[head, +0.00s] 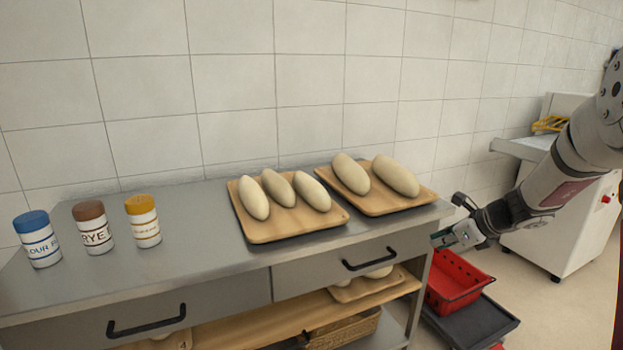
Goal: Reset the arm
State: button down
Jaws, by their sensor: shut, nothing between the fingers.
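My arm reaches in from the right edge of the head view. My gripper (450,222) hangs in the air just off the right end of the steel counter (190,240). It is shut and empty, its fingers pointing left. It is above the red crate (462,278) and apart from it. The gripper is small in the picture and its fingers partly overlap.
Two wooden boards (262,236) (412,204) with pale dough loaves lie on the counter. Three jars with blue (37,240), brown (93,228) and yellow (143,222) lids stand at left. Drawer handles (370,259) protrude in front. A white machine (565,225) stands behind my arm.

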jog(key=s+a+r+n+g+y, duration=0.1)
jog(key=s+a+r+n+g, duration=0.1)
jog(key=s+a+r+n, duration=0.55)
jog(key=s+a+r+n+g, duration=0.2)
jog(key=s+a+r+n, duration=0.3)
jog(key=s+a+n, duration=0.45)
jog(key=s+d+f+n+g+h, duration=0.1)
jog(key=s+n+g+h, duration=0.35)
jog(key=s, duration=1.05)
jog(key=s+f+n+t+h, duration=0.1)
jog(key=s+n+t, duration=0.1)
jog(key=s+n, duration=0.95)
jog(key=s+r+m+t+p, duration=0.2)
jog(key=s+r+m+p, duration=0.1)
jog(key=r+p, duration=1.4)
jog(key=shift+r+m+t+y, duration=0.35)
jog(key=shift+r+m, duration=0.15)
jog(key=shift+r, duration=0.45)
